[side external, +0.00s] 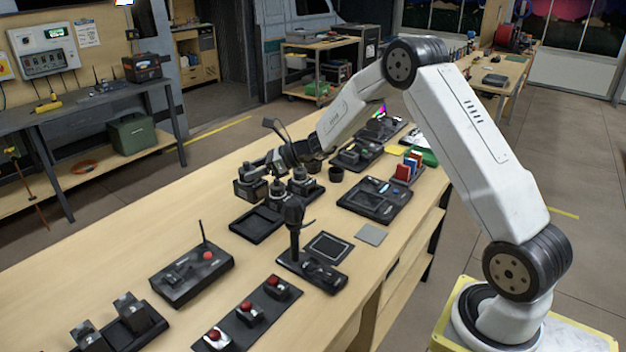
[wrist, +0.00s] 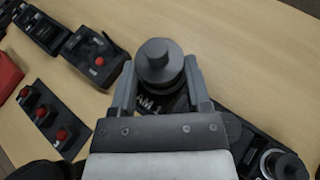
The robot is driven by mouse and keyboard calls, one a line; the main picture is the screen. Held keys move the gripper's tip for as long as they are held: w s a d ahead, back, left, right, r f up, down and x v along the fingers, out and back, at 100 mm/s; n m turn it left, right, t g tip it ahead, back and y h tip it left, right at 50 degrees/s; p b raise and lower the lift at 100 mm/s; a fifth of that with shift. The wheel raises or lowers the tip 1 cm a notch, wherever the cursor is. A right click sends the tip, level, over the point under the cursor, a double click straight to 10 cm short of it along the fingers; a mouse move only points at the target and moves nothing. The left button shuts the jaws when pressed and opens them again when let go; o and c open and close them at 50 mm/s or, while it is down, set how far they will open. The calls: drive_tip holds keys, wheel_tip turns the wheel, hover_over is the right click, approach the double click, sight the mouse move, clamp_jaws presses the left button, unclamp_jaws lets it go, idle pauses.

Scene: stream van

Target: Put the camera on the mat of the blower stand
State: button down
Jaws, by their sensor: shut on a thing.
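My gripper (side external: 268,166) is over the far middle of the bench. In the wrist view my gripper (wrist: 160,92) is shut around a dark round-topped camera (wrist: 157,58), one finger on each side. A dark plate with partly hidden lettering, "AM 1", shows just below it. I cannot tell whether the camera touches that plate. The blower stand (side external: 318,279) is nearer the side camera, with a black blower (side external: 293,214) upright on it. Beside it lies a dark square mat (side external: 328,247) with a pale outline. In the side view the held camera is hard to separate from its neighbours.
Other cameras (side external: 302,183) stand close beside my gripper; one shows in the wrist view (wrist: 280,163). A dark tray (side external: 243,232), a box with an antenna (side external: 193,276) and a red-button strip (side external: 248,313) lie nearer. A grey pad (side external: 372,234) lies right of the mat.

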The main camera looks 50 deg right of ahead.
drive_tip(key=shift+s+d, duration=0.1)
drive_tip(key=s+d+f, duration=0.1)
drive_tip(key=s+d, duration=0.3)
drive_tip(key=s, duration=0.4)
hover_over(324, 239)
drive_tip(key=s, duration=0.1)
drive_tip(key=shift+s+a+f, duration=0.25)
drive_tip(key=shift+s+f, duration=0.2)
drive_tip(key=shift+s, duration=0.35)
drive_tip(key=shift+f, duration=2.25)
drive_tip(key=shift+f, duration=1.75)
drive_tip(key=shift+f, duration=0.15)
